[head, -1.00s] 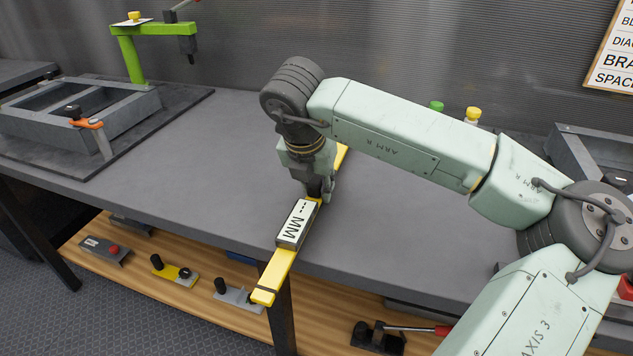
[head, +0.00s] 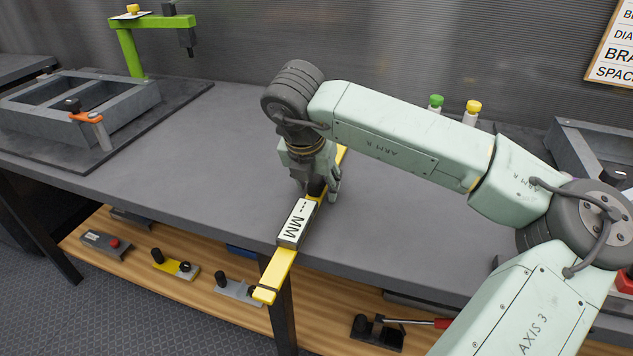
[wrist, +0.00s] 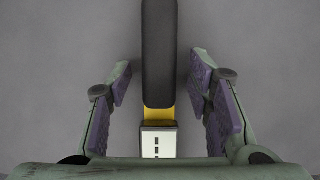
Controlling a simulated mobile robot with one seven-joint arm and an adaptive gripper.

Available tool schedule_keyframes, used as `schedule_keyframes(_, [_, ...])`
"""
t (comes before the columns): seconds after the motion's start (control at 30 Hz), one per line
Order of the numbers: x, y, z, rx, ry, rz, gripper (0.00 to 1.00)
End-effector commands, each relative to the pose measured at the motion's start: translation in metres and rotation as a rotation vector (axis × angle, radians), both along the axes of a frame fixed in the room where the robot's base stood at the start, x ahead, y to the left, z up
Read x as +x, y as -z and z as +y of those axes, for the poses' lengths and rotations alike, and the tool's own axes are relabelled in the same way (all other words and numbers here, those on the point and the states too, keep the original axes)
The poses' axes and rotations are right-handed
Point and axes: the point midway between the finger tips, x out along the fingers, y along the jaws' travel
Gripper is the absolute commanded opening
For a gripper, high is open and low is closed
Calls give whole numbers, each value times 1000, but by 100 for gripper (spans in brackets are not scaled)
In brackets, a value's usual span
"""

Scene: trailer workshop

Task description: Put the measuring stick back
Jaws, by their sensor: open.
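The measuring stick (head: 272,277) is a long yellow bar with a grey-and-white block marked "MM" on it. It lies across the grey bench, and its near end sticks out past the bench's front edge. In the wrist view its dark grip (wrist: 159,55) and part of the white label (wrist: 158,145) show. My gripper (head: 325,193) points down over the stick, just beyond the "MM" block. In the wrist view my gripper (wrist: 162,95) is open, with one padded finger on each side of the stick and a gap on both sides. My arm and gripper hide part of the stick in the head view.
The grey bench (head: 180,190) is clear left of the stick. A grey frame fixture (head: 130,118) and a green post (head: 131,55) stand at the left. Green-capped (head: 436,102) and yellow-capped (head: 472,110) bottles stand behind my arm. A wooden shelf (head: 215,300) below holds several small tools.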

Motion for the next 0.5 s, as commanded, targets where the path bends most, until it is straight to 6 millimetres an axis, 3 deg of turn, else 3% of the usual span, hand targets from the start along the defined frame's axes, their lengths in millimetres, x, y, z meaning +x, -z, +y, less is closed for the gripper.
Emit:
schedule_keyframes(0.27, [-1,-7,0,-1,0,-2,46])
schedule_keyframes(0.5, [-19,-51,6,-3,2,-5,46])
